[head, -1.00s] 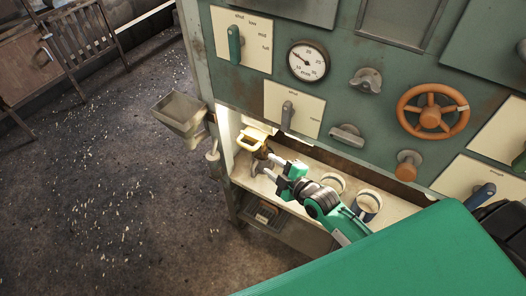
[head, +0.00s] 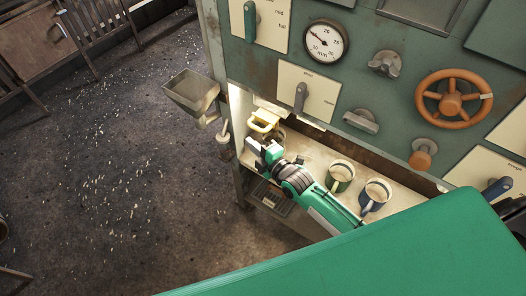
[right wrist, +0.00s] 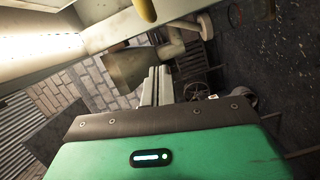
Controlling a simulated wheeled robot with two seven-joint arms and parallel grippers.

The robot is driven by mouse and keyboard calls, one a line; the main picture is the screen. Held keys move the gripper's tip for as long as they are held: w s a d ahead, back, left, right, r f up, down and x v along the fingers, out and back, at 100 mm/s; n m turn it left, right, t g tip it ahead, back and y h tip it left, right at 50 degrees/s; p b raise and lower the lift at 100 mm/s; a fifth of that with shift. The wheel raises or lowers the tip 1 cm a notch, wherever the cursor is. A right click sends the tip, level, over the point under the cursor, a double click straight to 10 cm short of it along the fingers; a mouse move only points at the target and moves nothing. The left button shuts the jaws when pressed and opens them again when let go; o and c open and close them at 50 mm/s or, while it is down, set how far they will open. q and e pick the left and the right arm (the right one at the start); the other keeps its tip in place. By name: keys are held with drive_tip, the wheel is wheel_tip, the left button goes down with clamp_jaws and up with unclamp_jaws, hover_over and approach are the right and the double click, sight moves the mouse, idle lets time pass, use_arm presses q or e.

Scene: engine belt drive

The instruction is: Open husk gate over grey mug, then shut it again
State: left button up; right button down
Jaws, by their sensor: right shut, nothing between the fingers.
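A yellow handle (head: 264,120), which looks like the husk gate's, sticks out under the green panel above the left end of the shelf. Its tip also shows at the top of the right wrist view (right wrist: 146,9). A dark, mug-like shape (head: 279,136) stands below it, mostly hidden behind my right gripper; I cannot tell whether it is the grey mug. My right gripper (head: 257,154) is shut and empty, just below and in front of the yellow handle, apart from it. Its grey fingers show in the right wrist view (right wrist: 156,86). My left gripper is not in view.
A green mug (head: 340,175) and a blue mug (head: 375,194) stand on the shelf to the right. A grey hopper (head: 192,93) juts out at the panel's left edge. A lever plate (head: 318,95), gauge (head: 324,42) and orange handwheel (head: 453,97) are above. The floor at left is open.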

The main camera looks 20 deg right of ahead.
sight(261, 130)
use_arm(q)
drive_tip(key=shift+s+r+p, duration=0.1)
drive_tip(key=shift+p, duration=0.2)
use_arm(e)
drive_tip(key=w, duration=0.1)
drive_tip(key=w+d, duration=0.1)
drive_tip(key=w+d+f, duration=0.1)
drive_tip(key=shift+w+d, duration=0.25)
drive_tip(key=shift+w, duration=0.15)
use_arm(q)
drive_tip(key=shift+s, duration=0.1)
use_arm(e)
drive_tip(key=shift+d, duration=0.1)
drive_tip(key=shift+w+d+b, duration=0.4)
drive_tip(key=shift+w+d, duration=0.2)
drive_tip(key=shift+d, duration=0.05)
drive_tip(key=shift+w+d, duration=0.15)
drive_tip(key=shift+d, duration=0.1)
drive_tip(key=shift+r, duration=0.1)
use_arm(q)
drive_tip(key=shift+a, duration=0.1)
use_arm(e)
drive_tip(key=shift+d, duration=0.1)
